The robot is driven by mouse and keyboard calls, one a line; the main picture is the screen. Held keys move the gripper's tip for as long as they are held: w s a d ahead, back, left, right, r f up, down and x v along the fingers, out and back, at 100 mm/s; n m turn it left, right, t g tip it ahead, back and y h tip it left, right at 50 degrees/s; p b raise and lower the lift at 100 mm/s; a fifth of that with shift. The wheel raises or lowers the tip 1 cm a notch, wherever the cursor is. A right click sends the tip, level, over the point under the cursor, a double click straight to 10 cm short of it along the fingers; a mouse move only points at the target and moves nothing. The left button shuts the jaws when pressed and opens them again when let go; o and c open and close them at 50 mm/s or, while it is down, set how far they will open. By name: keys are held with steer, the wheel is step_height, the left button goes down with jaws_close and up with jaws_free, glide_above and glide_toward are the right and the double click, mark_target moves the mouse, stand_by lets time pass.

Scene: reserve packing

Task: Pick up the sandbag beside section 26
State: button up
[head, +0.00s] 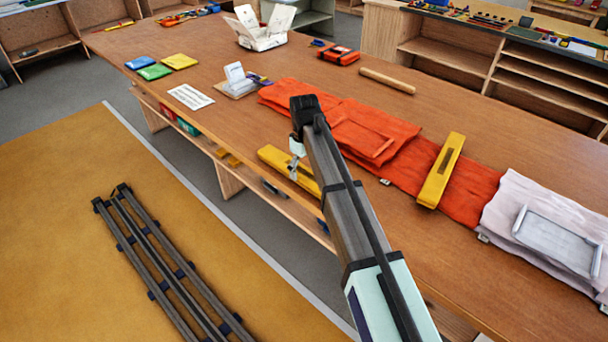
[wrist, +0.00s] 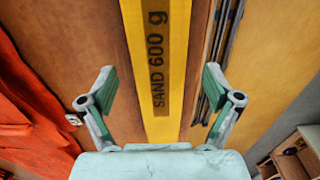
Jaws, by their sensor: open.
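A long yellow sandbag (head: 273,157) lies along the table's front edge, beside the orange cloth (head: 296,94), partly hidden by my gripper (head: 296,150). In the wrist view the sandbag (wrist: 176,60) runs up the middle and reads "SAND 600 g". My gripper (wrist: 158,85) is open, with one finger on each side of the sandbag in that view; whether it touches the bag I cannot tell. A small white tag (wrist: 73,119) sits at the cloth's edge, its number too small to read. A second yellow bag (head: 441,170) lies across the orange cloth farther right.
A white cloth with a grey frame (head: 556,240) lies at the right of the table (head: 240,132). A wooden roller (head: 388,80) and a red case (head: 338,54) lie behind. Dark rails (head: 160,250) lie on the ochre floor mat (head: 60,220) in front.

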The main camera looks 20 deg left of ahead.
mark_target(304, 172)
steer(key=shift+f+p, duration=0.45)
steer(key=shift+f, duration=1.1)
steer(key=c, duration=1.6)
jaws_close()
steer(key=shift+w+r, duration=0.1)
steer(key=shift+r, duration=0.05)
